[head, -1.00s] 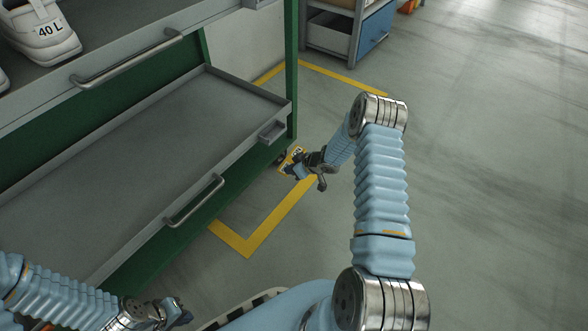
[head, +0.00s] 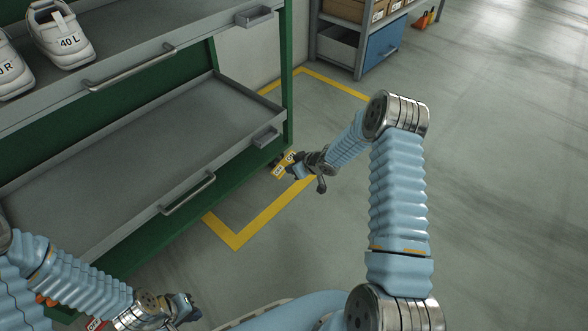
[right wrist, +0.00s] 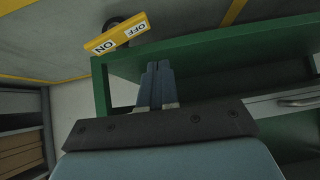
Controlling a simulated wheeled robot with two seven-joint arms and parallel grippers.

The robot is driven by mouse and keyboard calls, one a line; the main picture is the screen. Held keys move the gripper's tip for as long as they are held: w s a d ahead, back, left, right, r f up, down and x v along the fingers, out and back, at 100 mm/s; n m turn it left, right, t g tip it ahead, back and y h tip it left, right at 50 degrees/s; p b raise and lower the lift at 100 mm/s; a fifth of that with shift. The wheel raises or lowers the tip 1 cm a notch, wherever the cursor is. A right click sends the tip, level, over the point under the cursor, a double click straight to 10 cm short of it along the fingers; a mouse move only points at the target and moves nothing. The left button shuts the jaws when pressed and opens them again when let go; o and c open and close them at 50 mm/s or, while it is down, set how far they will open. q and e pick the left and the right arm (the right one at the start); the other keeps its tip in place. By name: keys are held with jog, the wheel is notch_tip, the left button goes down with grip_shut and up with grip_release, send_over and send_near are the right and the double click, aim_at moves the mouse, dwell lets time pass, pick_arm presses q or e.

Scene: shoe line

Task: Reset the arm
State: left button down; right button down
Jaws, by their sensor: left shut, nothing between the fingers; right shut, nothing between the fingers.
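My left gripper (head: 188,310) is at the lower left of the head view, low in front of the shelf unit. It is shut and empty. The right arm bends at a raised elbow and reaches away from me. The left arm comes in from the left edge.
A green shelf unit (head: 292,75) holds an empty grey tray (head: 130,150) and white shoes (head: 62,35) above. A yellow ON/OFF plate (right wrist: 117,35) is near its end, close to my right gripper. A rack (head: 360,45) with boxes stands behind. Floor at right is clear.

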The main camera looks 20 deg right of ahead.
dwell(0.3)
jog(key=s+a+r+m+g+p, duration=0.1)
jog(key=s+a+m+g+p, duration=0.1)
jog(key=s+a, duration=0.4)
jog(key=s+a+r+m+g+p, duration=0.1)
jog(key=s+a, duration=0.5)
jog(key=s, duration=0.9)
jog(key=s+a+r+m+g+p, duration=0.1)
jog(key=s+a+m+g+p, duration=0.2)
jog(key=s+a, duration=0.4)
jog(key=s+g+p, duration=0.1)
jog(key=s, duration=0.3)
jog(key=shift+r, duration=0.35)
